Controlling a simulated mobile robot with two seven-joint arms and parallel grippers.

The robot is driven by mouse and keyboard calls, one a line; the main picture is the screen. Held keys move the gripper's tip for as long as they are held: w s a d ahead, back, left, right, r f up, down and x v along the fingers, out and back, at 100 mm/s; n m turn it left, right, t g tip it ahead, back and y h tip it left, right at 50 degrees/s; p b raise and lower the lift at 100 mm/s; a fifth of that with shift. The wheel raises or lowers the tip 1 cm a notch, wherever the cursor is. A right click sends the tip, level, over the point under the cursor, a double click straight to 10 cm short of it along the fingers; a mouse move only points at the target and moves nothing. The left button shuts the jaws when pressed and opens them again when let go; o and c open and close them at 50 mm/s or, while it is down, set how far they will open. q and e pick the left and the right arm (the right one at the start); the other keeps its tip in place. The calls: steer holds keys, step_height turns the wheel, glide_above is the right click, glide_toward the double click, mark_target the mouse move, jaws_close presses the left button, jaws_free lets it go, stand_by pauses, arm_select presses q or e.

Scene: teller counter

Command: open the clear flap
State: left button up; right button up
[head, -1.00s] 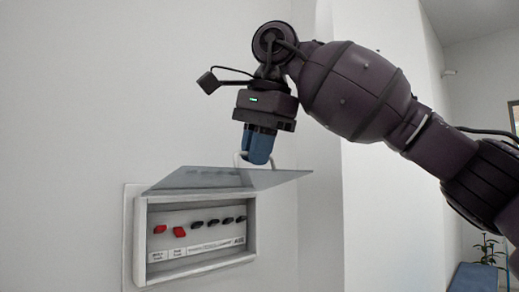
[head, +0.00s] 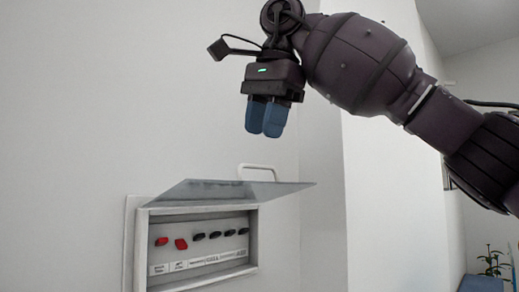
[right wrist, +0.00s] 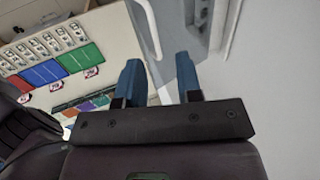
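The clear flap (head: 225,192) is raised on the wall box (head: 252,238), standing out from its top edge at a slant. A pale handle (head: 258,168) sticks up from the flap. Several small switches, two red (head: 181,244) and the others black (head: 215,236), show in the open front. My right gripper (head: 264,132) is above the handle, apart from it, with blue fingers pointing down. In the right wrist view its fingers (right wrist: 158,75) stand apart with nothing held between them. My left gripper is not in view.
Bare white wall surrounds the box, and a wall corner stands to its right. A plant (head: 492,262) is at the far lower right. The right wrist view shows coloured panels (right wrist: 82,56) at the left.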

steer(key=shift+v, duration=1.9)
